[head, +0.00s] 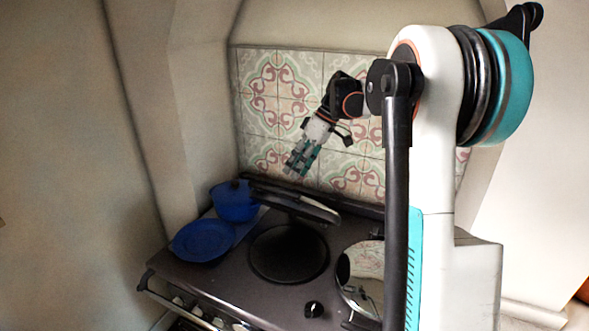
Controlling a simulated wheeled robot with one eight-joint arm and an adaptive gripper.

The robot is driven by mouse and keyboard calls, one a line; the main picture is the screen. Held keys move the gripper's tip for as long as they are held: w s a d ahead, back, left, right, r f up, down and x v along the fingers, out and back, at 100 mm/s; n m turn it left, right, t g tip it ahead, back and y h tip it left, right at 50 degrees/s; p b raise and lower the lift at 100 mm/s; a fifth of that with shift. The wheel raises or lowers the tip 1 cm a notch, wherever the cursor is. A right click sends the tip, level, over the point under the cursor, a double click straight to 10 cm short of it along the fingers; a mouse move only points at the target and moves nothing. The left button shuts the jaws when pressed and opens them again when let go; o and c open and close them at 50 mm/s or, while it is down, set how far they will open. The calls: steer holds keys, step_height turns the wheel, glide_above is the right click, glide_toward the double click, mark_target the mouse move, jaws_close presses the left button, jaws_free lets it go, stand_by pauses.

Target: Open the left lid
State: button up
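The left lid (318,210) of the dark range cooker (226,279) is raised. It stands tilted at the back of the round dark left hotplate (288,254), which lies uncovered. The shiny right lid (362,268) lies flat and is partly hidden behind my arm. My gripper (292,169) is above and behind the raised left lid, in front of the tiled wall, and appears apart from the lid. Its fingers are small and overlap in this view, so I cannot tell if they are open or shut. No object shows in them.
A blue pot (236,203) and a blue dish (202,240) stand on the cooker's left side. The patterned tile wall (268,90) is close behind the gripper. A rail (182,306) runs along the cooker's front, and a small dark knob (314,309) sits near the front edge.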

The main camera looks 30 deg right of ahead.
steer(key=shift+d+r+p, duration=1.05)
steer(key=shift+d+r, duration=0.35)
steer(key=shift+r, duration=0.3)
